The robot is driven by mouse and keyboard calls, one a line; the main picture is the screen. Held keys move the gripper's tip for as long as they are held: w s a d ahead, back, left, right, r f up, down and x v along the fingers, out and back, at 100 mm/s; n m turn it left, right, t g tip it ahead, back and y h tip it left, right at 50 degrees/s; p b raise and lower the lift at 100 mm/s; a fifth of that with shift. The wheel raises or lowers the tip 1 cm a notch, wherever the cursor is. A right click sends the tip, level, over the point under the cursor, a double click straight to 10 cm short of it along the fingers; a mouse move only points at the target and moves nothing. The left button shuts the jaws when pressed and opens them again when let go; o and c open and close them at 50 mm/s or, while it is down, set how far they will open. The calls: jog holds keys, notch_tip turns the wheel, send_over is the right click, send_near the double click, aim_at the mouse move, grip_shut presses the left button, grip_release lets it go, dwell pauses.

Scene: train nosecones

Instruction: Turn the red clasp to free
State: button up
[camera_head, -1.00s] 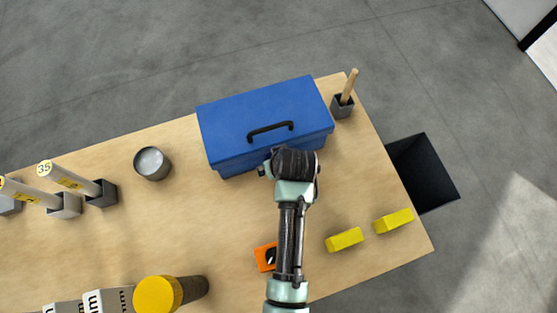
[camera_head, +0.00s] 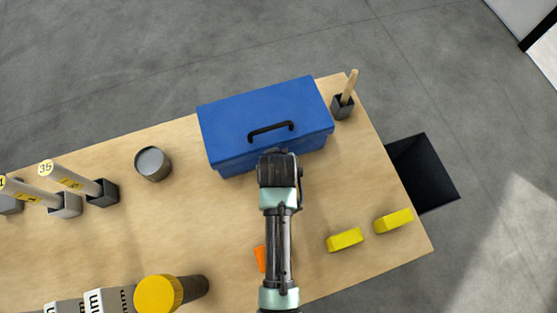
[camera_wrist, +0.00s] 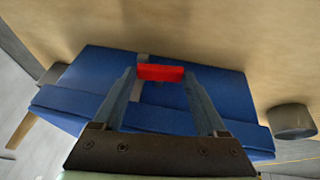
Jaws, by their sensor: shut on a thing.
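The blue box (camera_head: 265,115) stands at the back of the table with its black handle (camera_head: 270,131) on the lid. In the wrist view the box (camera_wrist: 80,82) shows the red clasp (camera_wrist: 162,72), a short bar lying about level in the picture, at a grey strip (camera_wrist: 138,88) on the box. My gripper (camera_wrist: 159,75) has one finger at each end of the clasp and is shut on it. In the head view my wrist (camera_head: 278,168) is in front of the box and hides the clasp and fingertips.
Two yellow blocks (camera_head: 345,239) lie at the right of the table. An orange piece (camera_head: 260,258) is partly behind my arm. A grey round cup (camera_head: 152,163) stands left of the box, and a holder with a wooden stick (camera_head: 342,106) right of it. A dark bin (camera_head: 423,172) is beyond the right edge.

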jog(key=h, duration=0.2)
jog(key=a+t+h+b, duration=0.1)
jog(key=shift+s+a+f+n+t+h+b, duration=0.15)
jog(key=shift+f+n+t+h+b, duration=0.15)
jog(key=shift+f+n+h, duration=0.1)
jog(key=h+b, duration=0.2)
jog(key=f+n+t+h+b, duration=0.1)
jog(key=h+b, duration=0.1)
jog(key=b, duration=0.1)
jog(key=shift+s+a+f+t, duration=0.1)
jog(key=shift+a+t, duration=0.2)
jog(key=shift+a, duration=0.1)
jog(key=h+b, duration=0.1)
jog(key=b, duration=0.1)
jog(key=n+t+h+b, duration=0.1)
jog(key=h+b, duration=0.1)
jog(key=b, duration=0.1)
jog(key=shift+a+f+t+b, duration=0.15)
jog(key=shift+f+t+b, duration=0.15)
jog(key=shift+f, duration=0.1)
jog(key=t+h+b, duration=0.1)
jog(key=b, duration=0.3)
jog(key=shift+s+f+n+h, duration=0.1)
jog(key=shift+f+n+h, duration=0.05)
jog(key=shift+n+h, duration=0.25)
jog(key=shift+t+h+b, duration=0.4)
jog(key=shift+t+b, duration=0.1)
jog(key=shift+b, duration=0.05)
jog(key=shift+n+h, duration=0.3)
jog(key=o, duration=1.3)
